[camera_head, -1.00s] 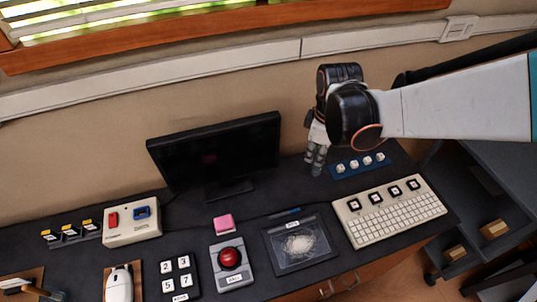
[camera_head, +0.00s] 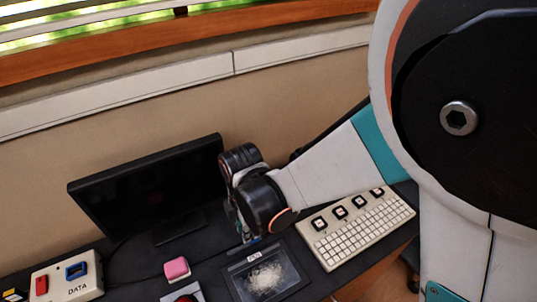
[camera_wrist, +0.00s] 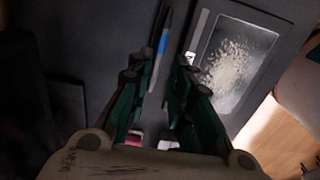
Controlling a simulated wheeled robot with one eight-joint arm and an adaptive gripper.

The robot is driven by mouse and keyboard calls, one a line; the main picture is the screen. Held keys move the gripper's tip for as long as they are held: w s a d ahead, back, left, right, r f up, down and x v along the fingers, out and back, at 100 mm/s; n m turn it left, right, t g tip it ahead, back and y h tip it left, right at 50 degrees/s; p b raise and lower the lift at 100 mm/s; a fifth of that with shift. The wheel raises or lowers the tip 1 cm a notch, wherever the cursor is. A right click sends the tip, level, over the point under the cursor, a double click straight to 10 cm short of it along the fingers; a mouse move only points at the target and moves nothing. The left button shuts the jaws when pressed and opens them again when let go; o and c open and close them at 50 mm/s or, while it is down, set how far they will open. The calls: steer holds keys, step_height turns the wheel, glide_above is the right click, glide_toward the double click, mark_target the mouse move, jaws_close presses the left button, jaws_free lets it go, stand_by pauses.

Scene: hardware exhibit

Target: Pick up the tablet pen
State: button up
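The tablet pen (camera_wrist: 162,45) is a thin dark stick with a blue band, lying on the dark desk beside the tablet in the wrist view. The tablet (camera_head: 237,284) is a dark panel with a pale speckled patch; its screen (camera_wrist: 232,62) also shows in the wrist view. My gripper (camera_wrist: 160,68) is open, with its green-and-black fingers on either side of the pen's line and nothing visibly held. In the head view my gripper (camera_head: 246,230) hangs over the tablet's far edge and hides most of the pen. I cannot tell its exact height above the pen.
A monitor (camera_head: 140,195) stands behind and left of my gripper. A keyboard (camera_head: 350,232) with several black keys lies to the right. A pink block (camera_head: 177,268) and a switch box (camera_head: 70,280) are on the left. The desk edge is near the tablet.

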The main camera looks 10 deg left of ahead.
mark_target(249, 244)
step_height(249, 244, down, 6)
steer(key=b, duration=0.3)
steer(key=shift+w+d+f+b, duration=0.1)
steer(key=shift+w+f+b, duration=0.05)
steer(key=shift+f+b, duration=0.15)
steer(key=shift+r, duration=0.15)
jaws_close()
